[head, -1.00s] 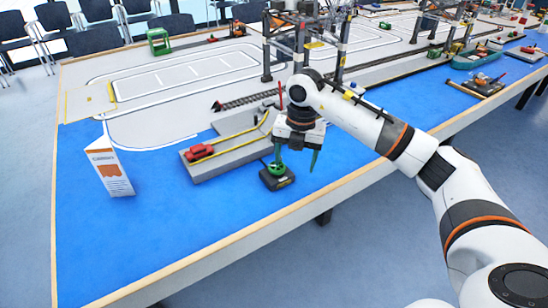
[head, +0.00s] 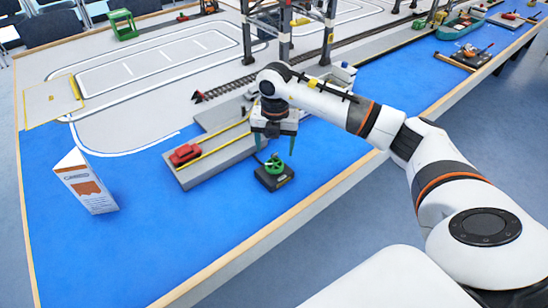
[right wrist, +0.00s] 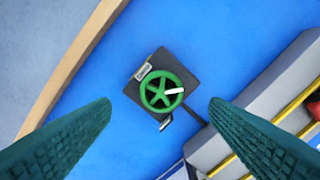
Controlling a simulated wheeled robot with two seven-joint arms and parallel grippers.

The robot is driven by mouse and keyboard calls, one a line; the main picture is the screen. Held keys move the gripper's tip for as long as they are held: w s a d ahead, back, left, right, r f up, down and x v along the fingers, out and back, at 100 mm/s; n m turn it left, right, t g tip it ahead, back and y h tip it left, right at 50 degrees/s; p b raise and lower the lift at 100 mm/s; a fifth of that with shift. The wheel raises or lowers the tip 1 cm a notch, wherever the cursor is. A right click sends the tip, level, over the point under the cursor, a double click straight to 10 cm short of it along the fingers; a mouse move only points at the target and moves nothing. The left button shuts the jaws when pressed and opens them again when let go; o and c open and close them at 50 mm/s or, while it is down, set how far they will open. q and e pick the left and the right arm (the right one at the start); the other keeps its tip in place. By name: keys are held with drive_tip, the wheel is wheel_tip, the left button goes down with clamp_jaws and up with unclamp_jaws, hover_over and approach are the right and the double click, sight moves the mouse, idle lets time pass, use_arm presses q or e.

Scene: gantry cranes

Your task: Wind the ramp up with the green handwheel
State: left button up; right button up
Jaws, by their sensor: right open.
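The green handwheel (head: 274,163) sits on top of a small dark box (head: 273,178) on the blue table mat near the front edge. In the right wrist view the spoked handwheel (right wrist: 162,92) has a white mark on one spoke, and a small label lies on its box. My right gripper (head: 275,148) is above the handwheel, pointing down. Its green fingers are spread on either side, open and empty, not touching the wheel. The grey ramp (head: 214,160) with yellow rails lies just left of the handwheel and carries a red car (head: 185,154). My left gripper is not in view.
A white-and-orange folded card (head: 85,182) stands on the blue mat at left. A gantry crane (head: 287,35) and track stand behind my right gripper. The mat in front of the ramp is clear. The table's wooden edge (head: 262,237) runs close by.

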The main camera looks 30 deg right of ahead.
sight(274, 164)
drive_tip(key=shift+w+f, duration=0.15)
drive_tip(key=shift+f, duration=3)
drive_tip(key=shift+c, duration=0.3)
drive_tip(key=c, duration=0.9)
